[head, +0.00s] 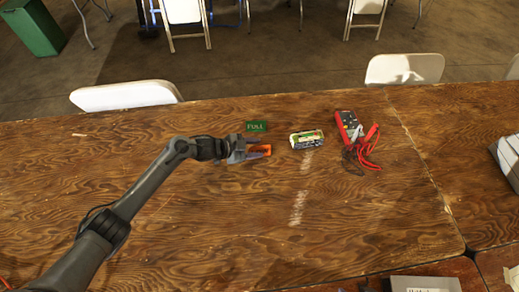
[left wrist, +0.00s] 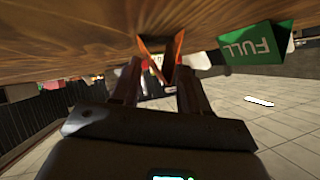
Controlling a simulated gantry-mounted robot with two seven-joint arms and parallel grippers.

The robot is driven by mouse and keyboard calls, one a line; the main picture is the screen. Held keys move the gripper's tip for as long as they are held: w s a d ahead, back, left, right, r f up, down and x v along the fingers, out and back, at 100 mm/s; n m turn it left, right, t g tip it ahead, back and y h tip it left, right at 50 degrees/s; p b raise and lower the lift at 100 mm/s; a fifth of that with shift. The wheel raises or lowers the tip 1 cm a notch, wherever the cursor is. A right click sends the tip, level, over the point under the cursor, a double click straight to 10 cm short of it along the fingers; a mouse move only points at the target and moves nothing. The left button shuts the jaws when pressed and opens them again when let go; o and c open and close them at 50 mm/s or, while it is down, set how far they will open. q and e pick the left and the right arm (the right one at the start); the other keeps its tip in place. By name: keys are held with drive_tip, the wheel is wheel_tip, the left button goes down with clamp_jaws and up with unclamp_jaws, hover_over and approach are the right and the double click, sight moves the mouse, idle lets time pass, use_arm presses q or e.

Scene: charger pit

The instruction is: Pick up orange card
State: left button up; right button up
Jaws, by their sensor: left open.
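The orange card (head: 261,149) lies on the wooden table (head: 190,230) in the head view, partly hidden by my left gripper (head: 262,149). My left gripper reaches in from the left with its fingers at the card. In the left wrist view the orange card (left wrist: 162,55) shows between and just beyond the two open fingertips (left wrist: 156,68). The card appears folded like a tent. I cannot tell whether the fingers touch it. My right gripper is not in view.
A green card marked FULL (head: 256,126) stands just behind the orange card. A battery-like pack (head: 306,139) and a red meter (head: 347,122) with red leads (head: 366,150) lie to the right. The table's front middle is clear.

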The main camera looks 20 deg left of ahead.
use_arm(q)
clamp_jaws()
drive_tip(key=shift+f, duration=0.1)
idle(0.4)
